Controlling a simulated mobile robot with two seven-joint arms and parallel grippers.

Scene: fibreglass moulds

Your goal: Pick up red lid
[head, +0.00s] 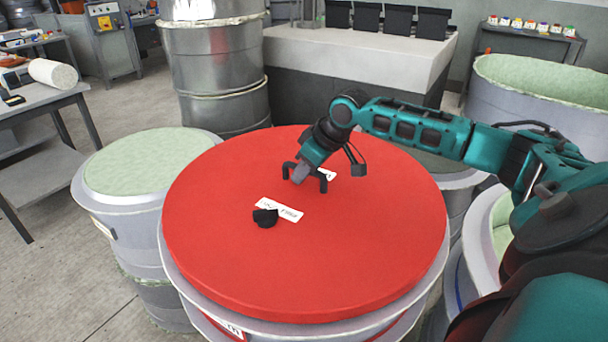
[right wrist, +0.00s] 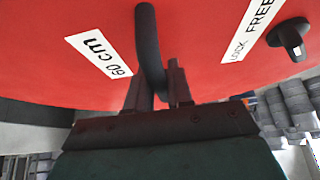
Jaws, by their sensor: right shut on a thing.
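The red lid (head: 300,260) is a large round disc lying on a grey drum-like mould in the head view. It has a black handle near its middle, white labels and a black knob (head: 265,217). My right gripper (head: 303,174) comes in from the right and is shut on the lid's handle. In the right wrist view the two fingers (right wrist: 160,85) are on either side of the black handle bar (right wrist: 147,45), with the red lid (right wrist: 195,50) behind. The knob (right wrist: 289,38) and labels reading "60 cm" and "LOCK FREE" show there too. My left gripper is not in view.
A mould with a pale green top (head: 150,160) stands close at the left of the lid. Stacked grey drums (head: 215,70) stand behind it. More moulds crowd the right side, including a large one (head: 545,85). Open floor (head: 70,270) lies at the left.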

